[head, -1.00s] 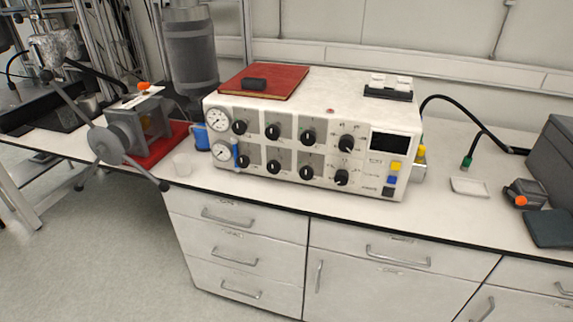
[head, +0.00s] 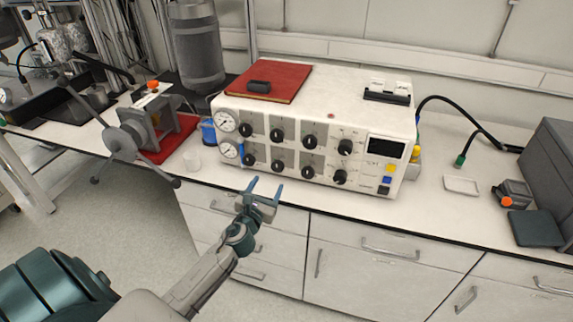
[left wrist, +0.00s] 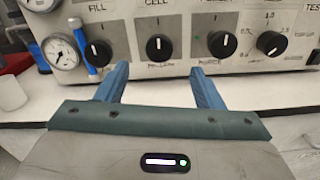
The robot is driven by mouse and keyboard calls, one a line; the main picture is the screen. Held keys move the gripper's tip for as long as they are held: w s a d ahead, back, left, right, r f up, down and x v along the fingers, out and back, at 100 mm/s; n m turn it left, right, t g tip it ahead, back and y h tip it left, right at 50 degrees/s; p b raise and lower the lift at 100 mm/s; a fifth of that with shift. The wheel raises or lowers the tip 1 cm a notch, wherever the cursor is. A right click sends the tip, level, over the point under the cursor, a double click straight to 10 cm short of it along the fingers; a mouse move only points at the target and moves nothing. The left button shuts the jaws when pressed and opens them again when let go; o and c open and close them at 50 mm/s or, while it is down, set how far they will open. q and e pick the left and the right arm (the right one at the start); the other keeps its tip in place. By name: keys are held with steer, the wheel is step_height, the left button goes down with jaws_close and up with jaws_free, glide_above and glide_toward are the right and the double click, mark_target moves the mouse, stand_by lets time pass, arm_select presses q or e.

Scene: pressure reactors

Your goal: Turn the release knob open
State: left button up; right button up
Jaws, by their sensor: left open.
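The white control unit (head: 320,130) stands on the bench with two rows of black knobs on its front. The lower row holds a first knob (head: 249,159), a second knob (head: 277,165), a third knob (head: 308,171) and a fourth knob (head: 340,177). I cannot read which label says release. My left gripper (head: 267,182) is open and empty, in front of the unit's lower left part. In the left wrist view, the second knob (left wrist: 160,47) shows beyond the gap between the blue fingers (left wrist: 160,72), apart from them. Its pointer looks upright. My right gripper is out of view.
Pressure gauges (head: 228,150) sit at the unit's left edge, beside a blue tube (left wrist: 81,45). A small white cup (head: 193,160) stands to the left on the bench. A red notebook (head: 268,84) lies on top. The bench strip before the unit is clear.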

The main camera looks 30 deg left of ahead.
mark_target(277, 168)
arm_select(q)
steer(key=x, duration=0.8)
steer(key=shift+w+a+f+p, duration=0.1)
steer(key=shift+w+a+p, duration=0.05)
steer(key=shift+w+p, duration=0.2)
steer(key=shift+w+a, duration=0.15)
steer(key=shift+w, duration=0.55)
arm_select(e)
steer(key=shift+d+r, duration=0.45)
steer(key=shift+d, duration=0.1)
arm_select(q)
steer(key=shift+c, duration=0.4)
steer(key=c, duration=0.9)
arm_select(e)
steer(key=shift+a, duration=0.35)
